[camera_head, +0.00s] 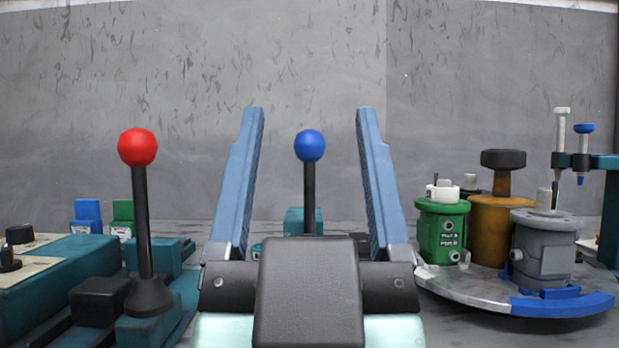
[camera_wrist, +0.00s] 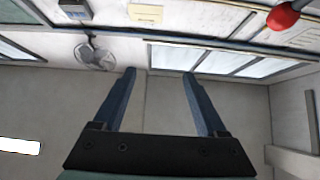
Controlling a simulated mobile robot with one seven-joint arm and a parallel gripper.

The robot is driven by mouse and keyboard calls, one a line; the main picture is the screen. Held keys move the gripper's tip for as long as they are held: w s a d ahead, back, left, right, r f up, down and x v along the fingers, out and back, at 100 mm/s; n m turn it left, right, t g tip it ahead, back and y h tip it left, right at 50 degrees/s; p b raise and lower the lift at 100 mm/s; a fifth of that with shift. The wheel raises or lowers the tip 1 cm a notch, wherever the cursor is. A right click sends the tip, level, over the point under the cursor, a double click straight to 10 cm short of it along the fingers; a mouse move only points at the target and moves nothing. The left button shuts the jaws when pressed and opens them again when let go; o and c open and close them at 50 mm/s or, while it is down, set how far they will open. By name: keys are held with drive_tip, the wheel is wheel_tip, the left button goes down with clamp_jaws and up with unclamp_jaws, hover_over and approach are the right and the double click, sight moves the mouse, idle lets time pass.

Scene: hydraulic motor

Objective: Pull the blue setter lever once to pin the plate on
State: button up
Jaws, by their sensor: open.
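The blue setter lever (camera_head: 310,146) stands upright, a blue ball on a black rod. In the head view it shows between the two fingers of my gripper (camera_head: 309,110), with no finger seen touching it. My gripper is open and empty, its long blue fingers spread wide; they also show in the wrist view (camera_wrist: 159,73), where the blue lever is not seen. The lever's foot is hidden behind my gripper. A grey motor housing (camera_head: 543,248) stands at the right, on the blue section of a round turntable (camera_head: 470,290). I cannot make out which part is the plate.
A red-balled lever (camera_head: 138,148) stands left of my gripper, near a teal control box (camera_head: 60,280). A green housing (camera_head: 442,235) and an ochre one (camera_head: 498,228) share the turntable. A teal stand (camera_head: 603,200) holds slim white and blue tools at the far right.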

sight(311, 172)
drive_tip(key=w+p, duration=0.1)
drive_tip(key=p, duration=0.1)
drive_tip(key=w+r+m+g+h+p, duration=0.1)
drive_tip(key=w+p, duration=0.1)
drive_tip(key=p, duration=0.1)
drive_tip(key=w+r+g+p, duration=0.1)
drive_tip(key=p, duration=0.1)
drive_tip(key=shift+w+m+h, duration=0.3)
drive_tip(key=shift+w+h, duration=0.05)
drive_tip(key=shift+h, duration=0.05)
drive_tip(key=c, duration=0.3)
drive_tip(key=w+a+f+g+h+p, duration=0.2)
drive_tip(key=w+f+g+p, duration=0.45)
drive_tip(key=p, duration=2.35)
drive_tip(key=shift+c, duration=0.2)
drive_tip(key=shift+g, duration=0.55)
drive_tip(key=p+x, duration=0.1)
drive_tip(key=x, duration=0.2)
drive_tip(key=p+x, duration=0.1)
drive_tip(key=x, duration=0.3)
drive_tip(key=r+x, duration=0.1)
drive_tip(key=x, duration=0.3)
drive_tip(key=shift+s+d+p, duration=0.1)
drive_tip(key=shift+d+p, duration=0.05)
drive_tip(key=shift+p, duration=0.25)
clamp_jaws()
